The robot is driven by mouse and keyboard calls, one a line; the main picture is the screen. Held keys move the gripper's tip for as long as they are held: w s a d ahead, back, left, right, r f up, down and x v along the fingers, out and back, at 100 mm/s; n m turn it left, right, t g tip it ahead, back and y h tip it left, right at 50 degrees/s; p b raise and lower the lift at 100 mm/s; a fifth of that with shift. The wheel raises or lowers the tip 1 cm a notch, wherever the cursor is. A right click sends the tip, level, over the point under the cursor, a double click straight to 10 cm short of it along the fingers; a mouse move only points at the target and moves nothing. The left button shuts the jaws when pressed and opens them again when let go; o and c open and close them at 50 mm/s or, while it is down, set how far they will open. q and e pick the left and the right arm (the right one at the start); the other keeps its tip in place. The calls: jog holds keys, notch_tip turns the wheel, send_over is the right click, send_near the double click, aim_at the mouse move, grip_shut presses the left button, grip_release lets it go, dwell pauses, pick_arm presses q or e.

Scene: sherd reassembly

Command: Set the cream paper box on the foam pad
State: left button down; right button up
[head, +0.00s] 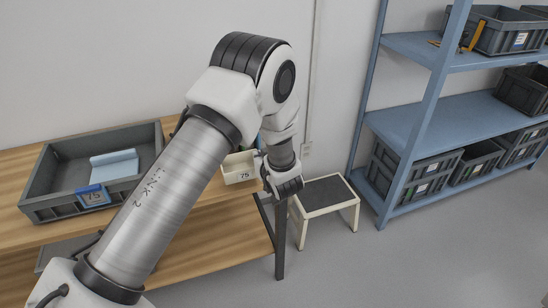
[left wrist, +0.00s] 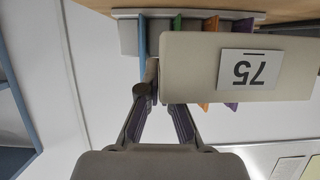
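The cream paper box (head: 240,167), with a white label reading 75, is by the table's right end in the head view. It fills the upper right of the left wrist view (left wrist: 195,70), where it appears upside down. My left gripper (left wrist: 160,95) is at one end of the box, with its fingers on either side of that end wall and looking shut on it. In the head view the left gripper (head: 283,182) is just right of the box. A light blue slab (head: 115,163), possibly the foam pad, lies in a grey bin (head: 52,205). My right gripper is not visible.
The wooden table (head: 215,235) has a lower level at the front. Coloured dividers (left wrist: 178,23) stand behind the box. A step stool (head: 325,194) is on the floor to the right. A blue shelf rack (head: 435,125) holds several grey bins. My left arm hides the table's middle.

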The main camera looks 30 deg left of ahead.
pick_arm(q)
jog(key=w, duration=0.2)
jog(key=w+d, duration=0.1)
jog(key=w, duration=0.1)
jog(key=w+d, duration=0.1)
jog(key=w, duration=0.1)
jog(key=shift+w+f, duration=0.1)
jog(key=shift+f, duration=0.2)
notch_tip(320, 180, down, 2)
jog(key=shift+w+f+p, duration=0.1)
jog(key=shift+f+p, duration=0.15)
jog(key=shift+p, duration=0.35)
jog(key=shift+w+f, duration=0.1)
jog(key=shift+f, duration=0.3)
jog(key=shift+f+b, duration=0.15)
jog(key=shift+b, duration=0.15)
jog(key=c, duration=1.3)
grip_release()
